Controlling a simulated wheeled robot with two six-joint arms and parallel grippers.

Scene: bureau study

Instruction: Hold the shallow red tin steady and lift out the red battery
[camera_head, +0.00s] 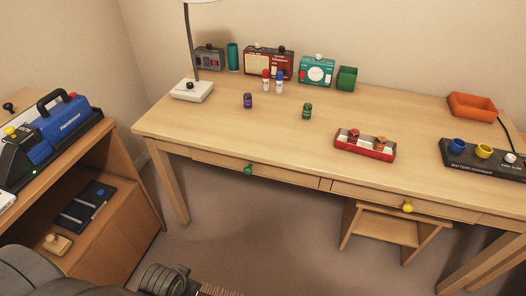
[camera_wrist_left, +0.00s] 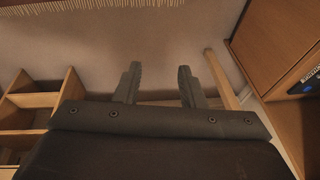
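The shallow red tin (camera_head: 364,152) stands on the front middle-right of the desk, with pale inner walls. Two short upright cylinders are in it: a dark red one (camera_head: 353,136) at its left end and an orange-red one (camera_head: 381,143) towards its right end. I cannot tell for sure which is the red battery. My left gripper (camera_wrist_left: 158,85) shows only in the left wrist view; its two fingers are apart with nothing between them, away from the tin. My right gripper is not in view.
A purple battery (camera_head: 248,101) and a green battery (camera_head: 307,111) stand left of the tin. A black battery charger (camera_head: 484,168) is at right, an orange tray (camera_head: 472,106) behind it. Radios and a lamp (camera_head: 192,91) line the back. Desktop around the tin is clear.

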